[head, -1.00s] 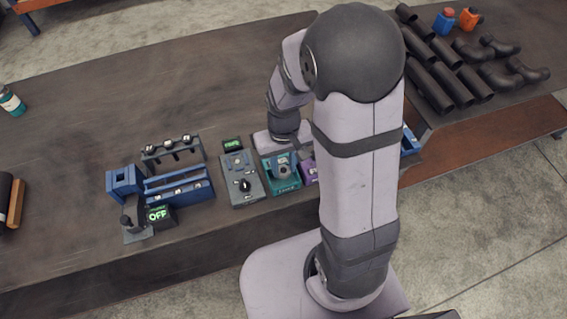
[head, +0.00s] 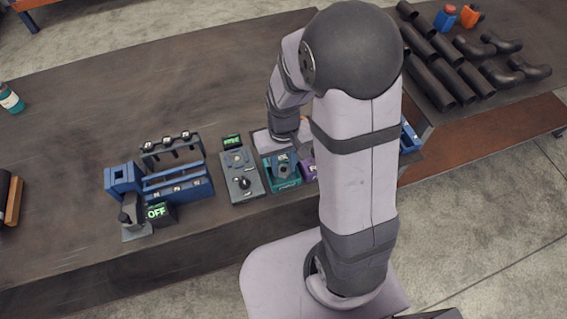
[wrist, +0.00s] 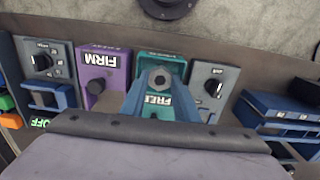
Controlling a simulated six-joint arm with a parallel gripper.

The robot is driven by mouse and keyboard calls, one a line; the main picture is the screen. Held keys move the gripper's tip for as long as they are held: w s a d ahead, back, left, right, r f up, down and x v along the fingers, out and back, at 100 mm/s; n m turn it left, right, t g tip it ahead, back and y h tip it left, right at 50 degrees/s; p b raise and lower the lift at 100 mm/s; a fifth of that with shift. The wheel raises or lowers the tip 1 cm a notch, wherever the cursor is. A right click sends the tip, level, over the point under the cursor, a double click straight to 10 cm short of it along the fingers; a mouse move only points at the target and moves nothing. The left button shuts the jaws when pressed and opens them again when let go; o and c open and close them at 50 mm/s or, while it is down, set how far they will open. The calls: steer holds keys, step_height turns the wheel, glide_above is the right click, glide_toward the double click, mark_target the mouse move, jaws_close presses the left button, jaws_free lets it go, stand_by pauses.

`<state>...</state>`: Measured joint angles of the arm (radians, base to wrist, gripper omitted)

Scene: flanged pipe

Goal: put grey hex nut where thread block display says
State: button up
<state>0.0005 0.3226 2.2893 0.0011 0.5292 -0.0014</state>
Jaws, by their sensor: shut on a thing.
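A grey hex nut (wrist: 161,78) shows at the tips of my blue gripper fingers (wrist: 160,88) in the wrist view. My gripper is shut on it, over or just in front of a teal block (wrist: 147,66). Whether the nut touches the block is unclear. The teal block has a lit display (wrist: 158,100), upside down, that seems to read FREE, partly covered by the fingers. I cannot tell for sure which block is the thread block.
A purple block (wrist: 104,85) reading FIRM stands beside the teal one. Grey dial blocks (wrist: 214,80) flank these. A blue rack (head: 180,187) and an OFF display (head: 157,212) stand at left in the head view. Dark pipes (head: 455,75) lie at the far right.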

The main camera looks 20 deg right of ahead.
mark_target(284, 170)
steer(key=shift+f+b, duration=0.8)
steer(key=shift+f, duration=0.4)
stand_by(0.5)
steer(key=o, duration=1.1)
steer(key=shift+r, duration=0.15)
steer(key=shift+w+r+p, duration=0.1)
steer(key=shift+r+p, duration=0.35)
steer(key=shift+p, duration=0.15)
steer(key=shift+o, duration=0.9)
step_height(284, 170, up, 2)
steer(key=shift+p, duration=0.9)
steer(key=shift+r+p, duration=1.9)
steer(key=shift+r, duration=0.05)
